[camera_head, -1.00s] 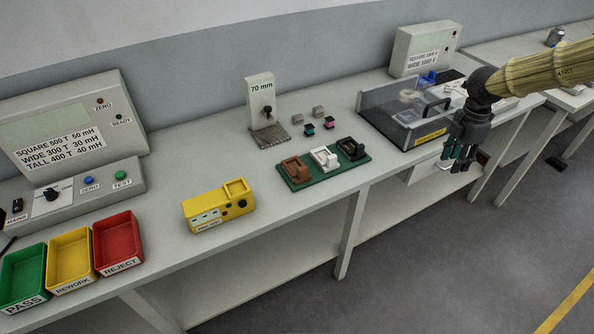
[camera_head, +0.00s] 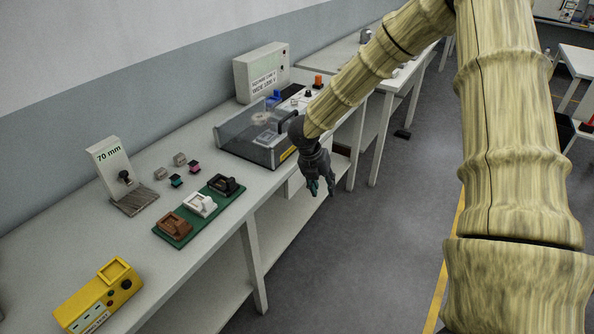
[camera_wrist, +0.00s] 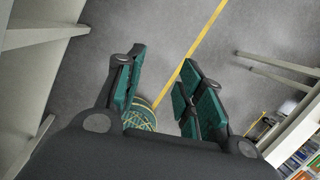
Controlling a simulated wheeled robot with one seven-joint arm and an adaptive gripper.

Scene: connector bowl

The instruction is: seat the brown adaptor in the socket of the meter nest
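The brown adaptor (camera_head: 173,225) sits at the near left end of a green tray (camera_head: 224,211), beside a white adaptor (camera_head: 200,204) and a black one (camera_head: 224,185). My gripper (camera_head: 320,190) hangs past the bench's front edge, right of the tray and well away from the brown adaptor. A yellow box (camera_head: 98,296) with a square recess on top stands at the lower left. I cannot tell whether this is the meter nest.
A clear-lidded case (camera_head: 250,138) stands behind my gripper, with a grey labelled box (camera_head: 261,72) behind it. A "70 mm" stand (camera_head: 112,165) and several small blocks lie behind the tray. Open floor (camera_head: 345,255) lies in front of the bench.

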